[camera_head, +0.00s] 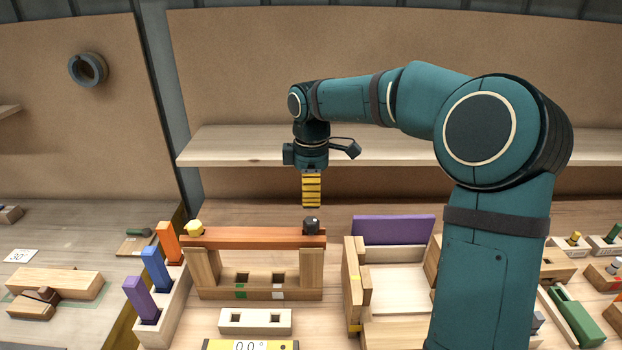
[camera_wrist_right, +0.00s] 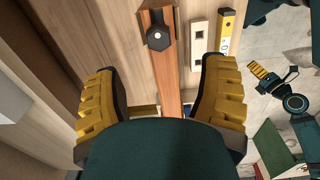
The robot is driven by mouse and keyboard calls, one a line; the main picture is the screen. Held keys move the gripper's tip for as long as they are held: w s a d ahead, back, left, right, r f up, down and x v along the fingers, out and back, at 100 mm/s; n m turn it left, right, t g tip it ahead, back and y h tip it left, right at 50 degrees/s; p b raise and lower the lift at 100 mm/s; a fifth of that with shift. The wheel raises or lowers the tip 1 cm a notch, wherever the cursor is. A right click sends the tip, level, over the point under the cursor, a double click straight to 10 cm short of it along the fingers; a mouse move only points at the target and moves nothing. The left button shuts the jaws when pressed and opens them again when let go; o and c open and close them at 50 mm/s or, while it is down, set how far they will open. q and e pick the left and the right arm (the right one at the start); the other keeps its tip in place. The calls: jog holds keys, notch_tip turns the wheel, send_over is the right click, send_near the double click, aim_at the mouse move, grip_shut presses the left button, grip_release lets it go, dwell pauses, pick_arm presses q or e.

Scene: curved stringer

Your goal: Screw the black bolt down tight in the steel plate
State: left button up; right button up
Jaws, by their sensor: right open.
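The black bolt (camera_head: 311,226) stands upright at the right end of a reddish-brown bar (camera_head: 255,238) that lies across two wooden posts. In the right wrist view its dark hexagonal head (camera_wrist_right: 158,38) has a pale dot in the middle. No surface that is clearly steel shows; the bolt sits on the reddish bar. My right gripper (camera_head: 311,205) points straight down just above the bolt, apart from it. In the right wrist view its yellow fingers are wide apart and empty. My left gripper (camera_wrist_right: 268,78) shows small at the right of that view, its jaws unclear.
A yellow bolt (camera_head: 194,228) stands at the bar's left end. A rack with purple, blue and orange blocks (camera_head: 152,270) is to the left. An open wooden box (camera_head: 395,290) with a purple panel is to the right. A shelf (camera_head: 235,147) runs behind my right wrist.

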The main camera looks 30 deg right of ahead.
aim_at(312, 231)
notch_tip(312, 231, down, 11)
jog(key=shift+f+b, duration=0.15)
jog(key=shift+b, duration=0.4)
jog(key=shift+w, duration=0.1)
grip_shut()
jog(key=m, duration=0.4)
jog(key=shift+f+b, duration=0.15)
jog(key=shift+b, duration=0.15)
jog(key=m, duration=0.4)
jog(key=shift+s+f, duration=0.2)
jog(key=shift+f, duration=0.05)
